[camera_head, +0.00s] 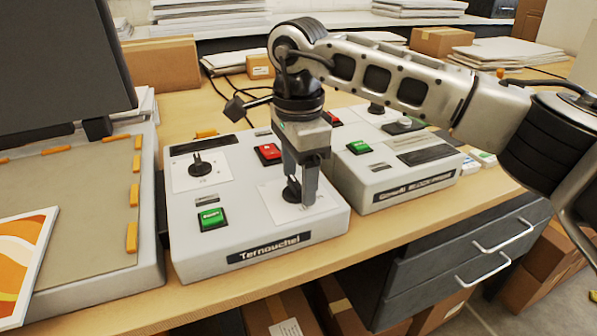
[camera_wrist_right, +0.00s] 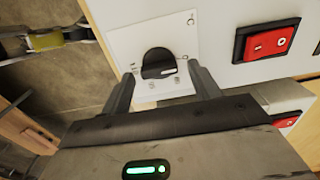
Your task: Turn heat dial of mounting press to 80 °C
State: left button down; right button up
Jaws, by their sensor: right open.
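The light grey control box labelled "Ternouchel" (camera_head: 232,235) stands on the wooden table. Its front right black dial (camera_head: 291,190) sits on a white plate, partly hidden by my gripper. In the right wrist view this dial (camera_wrist_right: 158,62) shows on a plate with a "C" mark; the small scale numbers are too blurred to read. My right gripper (camera_head: 300,192) points down at the dial. Its fingers are open, with one tip on each side of the knob; it also shows in the wrist view (camera_wrist_right: 160,74). I cannot tell whether they touch the knob.
On the same box are another black dial (camera_head: 200,166), a red switch (camera_head: 268,153) and a green button (camera_head: 212,218). A second control box (camera_head: 410,190) stands close on the right. The press with its beige bed (camera_head: 80,215) is on the left.

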jog(key=c, duration=1)
